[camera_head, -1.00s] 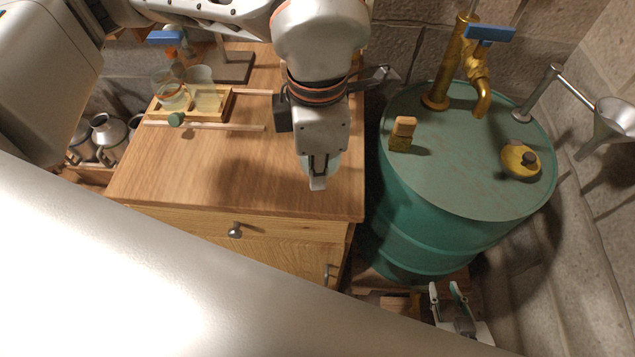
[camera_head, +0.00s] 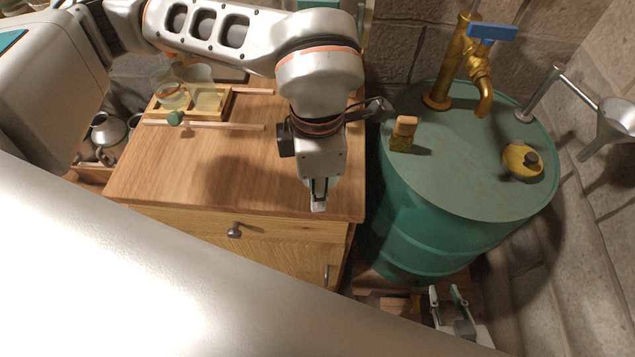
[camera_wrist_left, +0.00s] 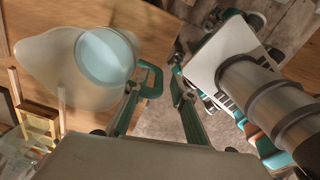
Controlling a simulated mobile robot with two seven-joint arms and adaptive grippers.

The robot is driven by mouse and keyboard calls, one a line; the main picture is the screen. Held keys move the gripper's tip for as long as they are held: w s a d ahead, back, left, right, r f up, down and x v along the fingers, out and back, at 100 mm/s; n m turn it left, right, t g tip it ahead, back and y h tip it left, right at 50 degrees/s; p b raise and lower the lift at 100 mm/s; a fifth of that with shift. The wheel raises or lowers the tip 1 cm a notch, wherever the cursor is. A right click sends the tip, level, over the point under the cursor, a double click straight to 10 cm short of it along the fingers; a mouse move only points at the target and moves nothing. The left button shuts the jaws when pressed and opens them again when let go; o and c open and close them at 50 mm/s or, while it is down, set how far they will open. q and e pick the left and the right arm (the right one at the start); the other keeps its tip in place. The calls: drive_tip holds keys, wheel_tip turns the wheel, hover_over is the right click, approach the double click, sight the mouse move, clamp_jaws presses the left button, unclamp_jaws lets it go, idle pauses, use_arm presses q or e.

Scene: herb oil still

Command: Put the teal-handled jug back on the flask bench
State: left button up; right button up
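The pale, see-through jug (camera_wrist_left: 55,75) with a round pale-blue disc shows at upper left in the left wrist view, over the wooden flask bench (camera_head: 210,165). Its teal handle (camera_wrist_left: 157,82) appears as a loop between my left gripper's fingers (camera_wrist_left: 160,78), closer to the left finger. A gap shows to the right finger. In the head view my left gripper (camera_head: 319,203) points down near the bench's front right corner and hides most of the jug. My right gripper (camera_head: 448,294) is open and empty, low beside the green drum.
A wooden tray (camera_head: 225,112) with glassware and rails is at the bench's back left. The bench middle is clear.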

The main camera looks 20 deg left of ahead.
use_arm(q)
drive_tip(key=shift+w+r, duration=0.1)
drive_tip(key=shift+r, duration=0.4)
wheel_tip(320, 180, up, 10)
drive_tip(key=shift+r+p, duration=0.15)
drive_tip(key=shift+p, duration=0.3)
drive_tip(key=shift+s+r, duration=0.2)
drive_tip(key=shift+r, duration=0.35)
